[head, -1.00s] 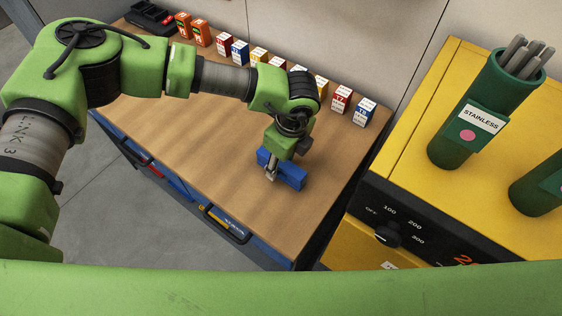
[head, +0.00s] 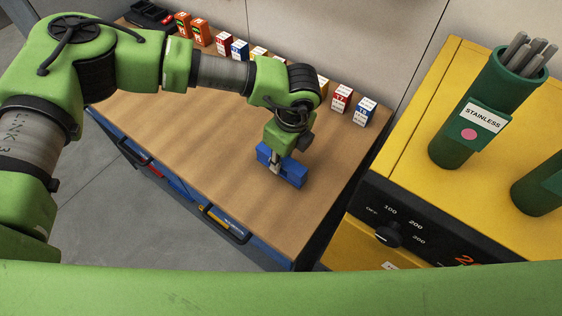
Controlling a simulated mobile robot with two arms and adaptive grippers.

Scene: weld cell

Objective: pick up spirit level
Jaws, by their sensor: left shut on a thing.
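The spirit level is a blue bar (head: 292,175) near the right end of the wooden workbench. It runs slantwise across the picture. My left gripper (head: 274,167) comes down on it from above and is shut on it near its middle. The gripper and wrist hide part of the bar. I cannot tell whether the bar is touching the bench or just above it. My right gripper is out of view.
The wooden workbench (head: 180,130) is clear left of the level. Small boxes (head: 342,98) and orange packs (head: 201,33) line its back edge by the wall. A yellow oven (head: 425,130) with a green rod canister (head: 455,140) stands at right.

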